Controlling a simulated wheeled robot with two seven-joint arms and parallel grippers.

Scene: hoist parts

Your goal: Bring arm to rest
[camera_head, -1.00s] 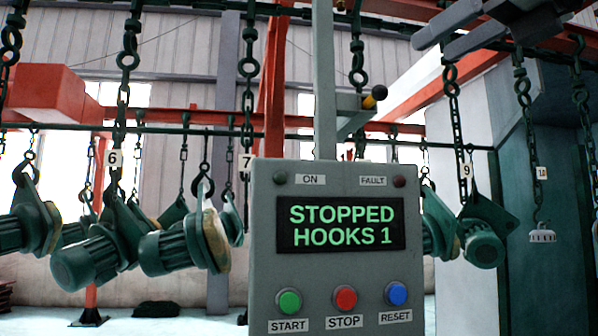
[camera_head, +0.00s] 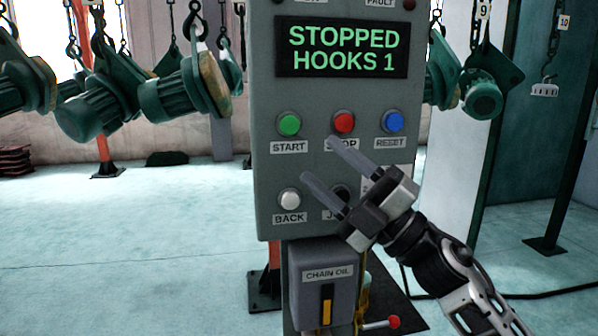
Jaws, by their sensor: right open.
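My right gripper (camera_head: 318,162) comes in from the lower right in front of the grey control panel (camera_head: 265,190). Its two fingers are spread apart and hold nothing. The upper finger reaches just under the red STOP button (camera_head: 344,122) and partly covers its label. The lower finger points between the white BACK button (camera_head: 289,200) and a dark button that the gripper partly hides. Whether the fingers touch the panel I cannot tell. The display (camera_head: 342,50) reads "STOPPED HOOKS 1". My left gripper is not in view.
A green START button (camera_head: 290,124) and a blue RESET button (camera_head: 392,121) flank STOP. A chain oil box (camera_head: 322,286) with a red-knobbed lever (camera_head: 393,321) beside it is below. Green motors (camera_head: 90,108) hang on chains at left. The floor at left is mostly clear.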

